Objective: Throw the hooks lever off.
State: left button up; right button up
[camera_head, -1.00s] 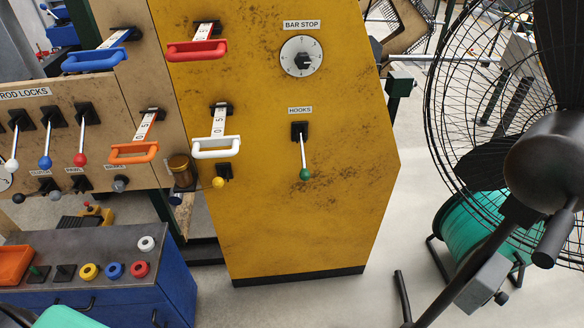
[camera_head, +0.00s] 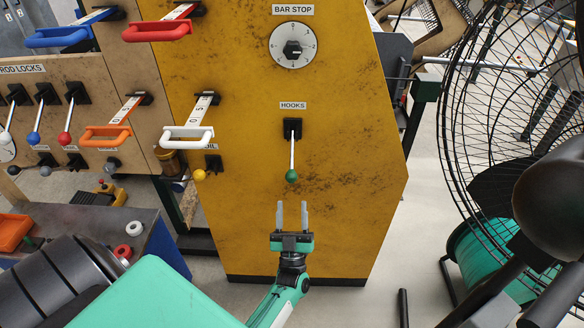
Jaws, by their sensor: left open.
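The hooks lever (camera_head: 292,155) is a thin metal rod with a green ball knob, on a black mount under the HOOKS label on the yellow machine panel (camera_head: 350,180). The rod hangs down from its mount. My left gripper (camera_head: 292,206) is just below the green knob in the picture, fingers pointing up and apart, with nothing between them. The knob lies above the fingertips and I see no contact. My right gripper is not in view.
A bar stop dial (camera_head: 293,46) sits above the lever. A white handle (camera_head: 187,138) and a yellow knob (camera_head: 199,175) are to its left. A large black fan (camera_head: 510,130) stands on the right. Bare floor shows between the panel and the fan.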

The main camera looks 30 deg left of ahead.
aim_at(291, 167)
pick_arm(q)
jog(key=p+x, duration=0.3)
jog(key=x, duration=0.7)
jog(key=shift+r, duration=0.15)
jog(key=shift+w+a+r, duration=0.35)
jog(key=shift+w+r, duration=0.1)
jog(key=shift+w, duration=0.05)
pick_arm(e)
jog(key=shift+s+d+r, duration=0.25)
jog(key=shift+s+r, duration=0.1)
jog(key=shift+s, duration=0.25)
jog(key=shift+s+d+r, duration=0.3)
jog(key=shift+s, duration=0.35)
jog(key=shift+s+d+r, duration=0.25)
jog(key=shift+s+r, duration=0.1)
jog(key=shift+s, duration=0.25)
pick_arm(q)
jog(key=shift+c, duration=0.2)
grip_shut()
